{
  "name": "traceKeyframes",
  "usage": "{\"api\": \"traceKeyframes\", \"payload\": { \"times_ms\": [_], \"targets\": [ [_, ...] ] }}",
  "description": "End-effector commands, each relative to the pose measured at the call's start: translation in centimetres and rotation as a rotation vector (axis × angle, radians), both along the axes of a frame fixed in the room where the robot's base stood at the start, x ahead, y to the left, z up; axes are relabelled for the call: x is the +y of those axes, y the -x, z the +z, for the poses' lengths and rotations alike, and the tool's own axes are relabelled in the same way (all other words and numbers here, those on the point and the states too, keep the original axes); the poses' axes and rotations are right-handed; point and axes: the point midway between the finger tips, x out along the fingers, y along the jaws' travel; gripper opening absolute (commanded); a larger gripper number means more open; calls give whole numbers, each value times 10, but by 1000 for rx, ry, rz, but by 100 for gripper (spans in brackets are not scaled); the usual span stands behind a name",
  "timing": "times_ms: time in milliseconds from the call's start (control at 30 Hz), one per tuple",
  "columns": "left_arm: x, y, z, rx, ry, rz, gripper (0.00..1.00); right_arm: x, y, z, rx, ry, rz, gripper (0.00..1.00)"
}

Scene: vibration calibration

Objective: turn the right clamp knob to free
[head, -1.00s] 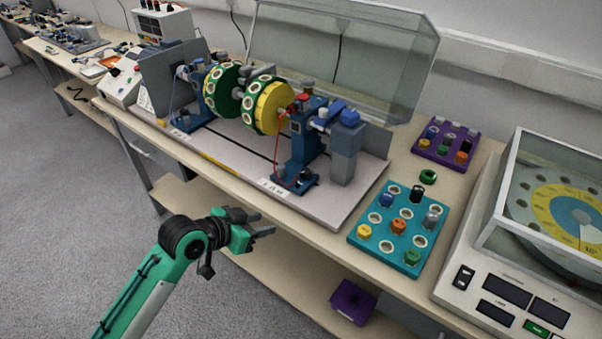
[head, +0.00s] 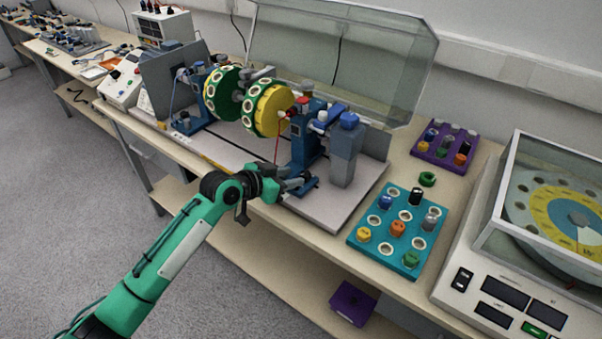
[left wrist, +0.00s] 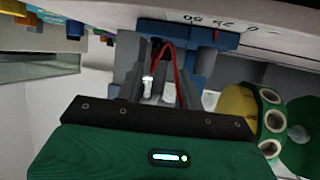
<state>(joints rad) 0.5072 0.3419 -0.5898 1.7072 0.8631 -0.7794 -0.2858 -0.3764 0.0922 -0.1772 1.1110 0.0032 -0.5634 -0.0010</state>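The right pedestal (head: 306,140) is a blue upright with a red cable, standing on a blue foot at the right end of the machine plate. The same blue foot (left wrist: 188,32) shows at the top of the left wrist view. My left gripper (head: 298,182) reaches in low at this foot. Its two grey fingers (left wrist: 162,75) look apart in the left wrist view, with the red cable showing between or just beyond them. I cannot clearly make out the right clamp knob; the fingers and the foot's dark details overlap there. My right gripper is not in view.
The balancing rotor (head: 268,108), yellow and green, hangs left of the pedestal. A grey block with a blue cap (head: 345,150) stands to its right.

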Motion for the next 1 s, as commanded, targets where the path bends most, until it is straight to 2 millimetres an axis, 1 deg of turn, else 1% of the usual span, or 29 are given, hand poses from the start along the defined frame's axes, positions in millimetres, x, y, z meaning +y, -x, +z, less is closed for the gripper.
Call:
{"api": "traceKeyframes", "payload": {
  "times_ms": [33, 100, 300, 433, 667, 700, 767, 800, 867, 1000],
  "targets": [
    [-7, -6, -2, 0, 3, 1, 38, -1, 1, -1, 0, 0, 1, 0],
    [-15, -13, -7, 0, 2, 2, 38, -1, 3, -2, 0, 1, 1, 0],
    [-29, -26, -15, -1, 0, 2, 38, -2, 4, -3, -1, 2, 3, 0],
    [-32, -28, -18, -1, -1, 1, 38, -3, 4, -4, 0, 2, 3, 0],
    [-33, -29, -18, -1, -1, 1, 38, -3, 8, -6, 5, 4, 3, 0],
    [-33, -29, -18, -1, -1, 1, 36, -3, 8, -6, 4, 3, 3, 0],
    [-33, -29, -18, -1, -1, 1, 24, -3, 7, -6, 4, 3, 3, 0],
    [-33, -29, -18, -1, -1, 1, 16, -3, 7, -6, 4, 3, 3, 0],
    [-33, -29, -18, -1, -1, 1, 6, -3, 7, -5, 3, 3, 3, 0],
    [-33, -29, -17, 0, 0, 5, 6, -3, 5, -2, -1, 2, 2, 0]
  ]
}}
